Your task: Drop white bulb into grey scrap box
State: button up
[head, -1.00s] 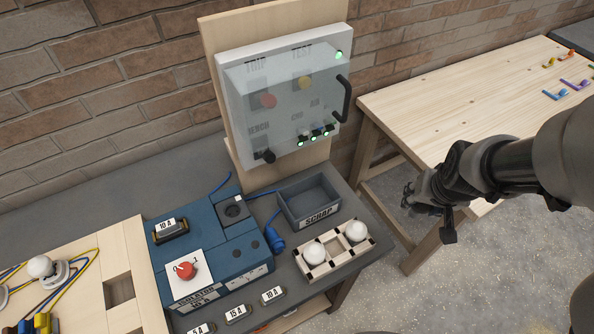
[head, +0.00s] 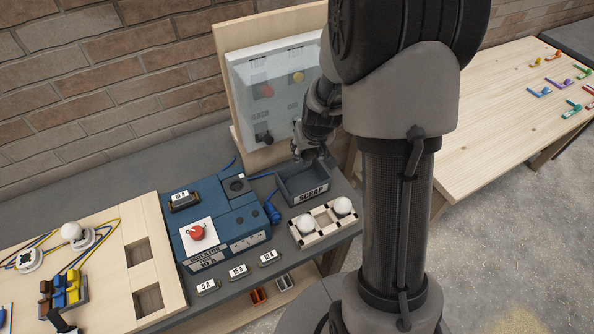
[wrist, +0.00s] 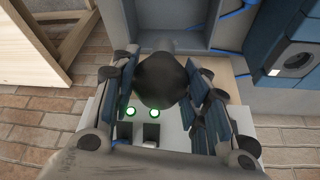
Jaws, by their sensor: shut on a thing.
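My gripper (head: 312,155) is at the back edge of the grey scrap box (head: 328,194), above it, with its fingers pointing down. In the wrist view my gripper (wrist: 165,85) is shut on a round bulb (wrist: 162,75), which looks dark grey there rather than white. In the head view the held bulb is hidden or too small to make out. The wrist view shows the scrap box (wrist: 183,40) beyond the fingertips. Two white bulbs sit in a wooden rack (head: 324,232) in front of the box. Another white bulb (head: 71,230) stands in a holder at far left.
The blue isolator box (head: 240,222) with a red knob stands left of the scrap box. The clear-covered panel (head: 270,90) rises close behind my gripper. My arm hides part of the bench's right end. A wooden table (head: 510,110) stands at right.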

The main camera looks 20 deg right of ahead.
aim_at(309, 163)
jog(key=shift+d+f+b, duration=0.3)
jog(key=shift+f+b, duration=0.1)
jog(key=shift+f, duration=0.15)
notch_tip(309, 163, down, 5)
jog(key=b, duration=0.4)
jog(key=shift+f, duration=0.1)
jog(key=o, duration=1.1)
jog(key=v, duration=1.2)
jog(key=shift+a, duration=0.1)
